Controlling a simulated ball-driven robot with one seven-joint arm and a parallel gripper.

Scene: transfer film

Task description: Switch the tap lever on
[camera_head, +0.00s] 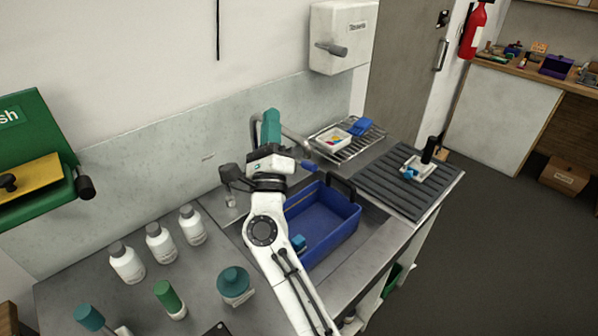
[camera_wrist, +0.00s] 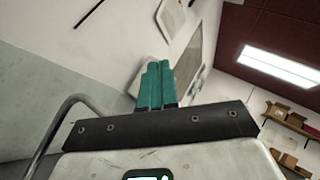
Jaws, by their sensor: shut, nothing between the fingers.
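The tap shows as a curved grey metal spout (camera_head: 294,138) behind my gripper, over the back of the sink. It also shows as a bent metal pipe (camera_wrist: 52,135) at the left of the wrist view. My gripper (camera_head: 269,117) points upward beside the spout, its teal fingers shut together and empty. The shut fingers (camera_wrist: 157,70) also show in the wrist view. A small blue piece (camera_head: 309,166) sticks out just right of my wrist; I cannot tell whether it is the tap lever. My arm hides much of the tap base.
A blue basin (camera_head: 335,228) sits in the sink. White bottles (camera_head: 159,243) and green-capped containers (camera_head: 235,284) stand on the left counter. A wire rack (camera_head: 335,152) with a small tray and a ribbed drainer (camera_head: 392,185) lie to the right. A white wall dispenser (camera_head: 343,36) hangs above.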

